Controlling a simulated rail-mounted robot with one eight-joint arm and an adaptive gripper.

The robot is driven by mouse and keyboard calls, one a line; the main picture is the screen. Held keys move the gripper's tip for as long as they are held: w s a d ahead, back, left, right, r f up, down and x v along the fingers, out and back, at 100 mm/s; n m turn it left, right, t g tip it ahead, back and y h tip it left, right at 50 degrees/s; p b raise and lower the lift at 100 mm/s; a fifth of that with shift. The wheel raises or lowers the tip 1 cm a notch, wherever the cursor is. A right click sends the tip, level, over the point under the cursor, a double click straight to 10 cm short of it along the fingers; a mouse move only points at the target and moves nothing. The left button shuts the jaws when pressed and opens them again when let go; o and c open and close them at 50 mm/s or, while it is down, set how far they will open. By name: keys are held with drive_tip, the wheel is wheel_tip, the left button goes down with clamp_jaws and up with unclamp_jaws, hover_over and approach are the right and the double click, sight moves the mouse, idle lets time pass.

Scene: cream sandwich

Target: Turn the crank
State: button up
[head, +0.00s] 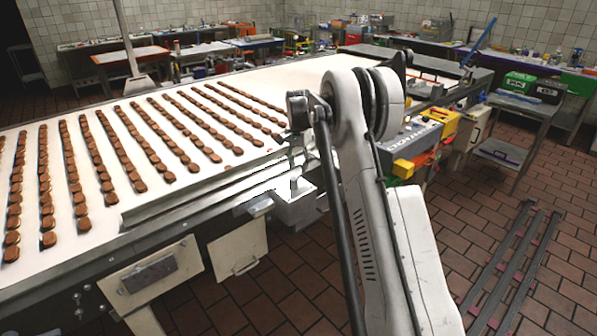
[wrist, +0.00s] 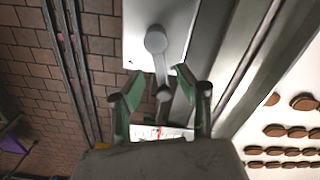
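The crank shows in the wrist view as a grey arm (wrist: 160,68) with a round hub (wrist: 156,40) at the top and a small round end lower down. It is mounted on a pale box (wrist: 135,28). My gripper (wrist: 158,77) has its two green fingers spread apart, one on each side of the crank arm. I see gaps between the fingers and the crank, and cannot tell how deep the fingers reach. In the head view the box (head: 296,208) stands at the conveyor's side, below my arm's end; my gripper is hard to make out there.
A white conveyor (head: 255,80) with rows of brown biscuits fills the left; its metal side rail (head: 200,193) runs close to the crank box. A control panel (head: 412,140) with a yellow box stands right of my arm. Floor rails (head: 510,262) lie at the right on open brick floor.

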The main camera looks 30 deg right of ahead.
sight(298, 174)
drive_tip(key=shift+f, duration=1.7)
clamp_jaws()
